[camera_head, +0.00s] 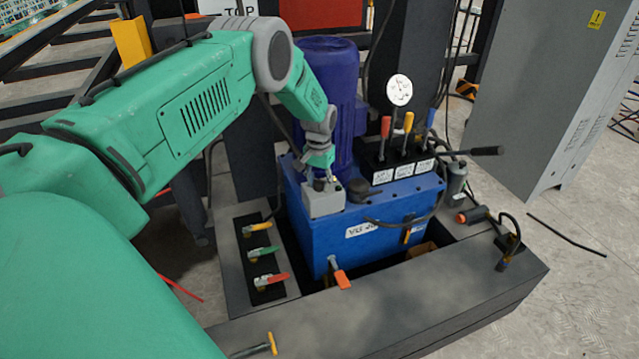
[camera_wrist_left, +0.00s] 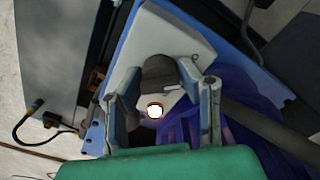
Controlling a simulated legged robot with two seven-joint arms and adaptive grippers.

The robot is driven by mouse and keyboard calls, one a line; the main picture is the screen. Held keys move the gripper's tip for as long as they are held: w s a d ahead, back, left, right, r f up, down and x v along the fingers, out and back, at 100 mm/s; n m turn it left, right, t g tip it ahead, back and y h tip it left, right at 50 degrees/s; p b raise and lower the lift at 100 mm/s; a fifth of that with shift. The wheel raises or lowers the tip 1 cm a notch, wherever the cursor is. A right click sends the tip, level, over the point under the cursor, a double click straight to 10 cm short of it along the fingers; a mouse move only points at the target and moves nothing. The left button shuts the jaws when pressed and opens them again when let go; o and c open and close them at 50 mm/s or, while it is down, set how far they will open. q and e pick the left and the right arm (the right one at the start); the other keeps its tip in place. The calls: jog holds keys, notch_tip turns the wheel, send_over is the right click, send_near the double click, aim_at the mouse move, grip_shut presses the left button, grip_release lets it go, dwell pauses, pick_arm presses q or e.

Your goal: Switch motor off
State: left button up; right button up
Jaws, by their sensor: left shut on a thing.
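The motor (camera_head: 328,95) is a tall dark blue ribbed cylinder on the blue power unit (camera_head: 345,240). A small light grey switch box (camera_head: 322,204) sits on the near top corner of the unit. In the wrist view the pale box face (camera_wrist_left: 185,35) carries a dark grey knob (camera_wrist_left: 160,70), and a bright white round lamp (camera_wrist_left: 155,111) glows close to it. My left gripper (camera_head: 322,181) is at the top of the box; in the wrist view its fingers (camera_wrist_left: 163,88) stand either side of the knob and are shut on it. My right gripper is not in view.
Several coloured valve handles (camera_head: 263,252) lie at the left on the dark frame (camera_head: 430,300). A grey cabinet (camera_head: 555,90) stands at right.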

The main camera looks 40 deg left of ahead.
pick_arm(q)
jog(key=shift+w+a+r+n, duration=0.1)
jog(key=shift+w+r+n, duration=0.1)
jog(key=shift+n, duration=0.3)
jog(key=o, duration=1.1)
jog(key=shift+o, duration=0.2)
jog(key=shift+f, duration=0.15)
jog(key=shift+s, duration=0.1)
jog(key=shift+r, duration=0.25)
notch_tip(320, 180, up, 11)
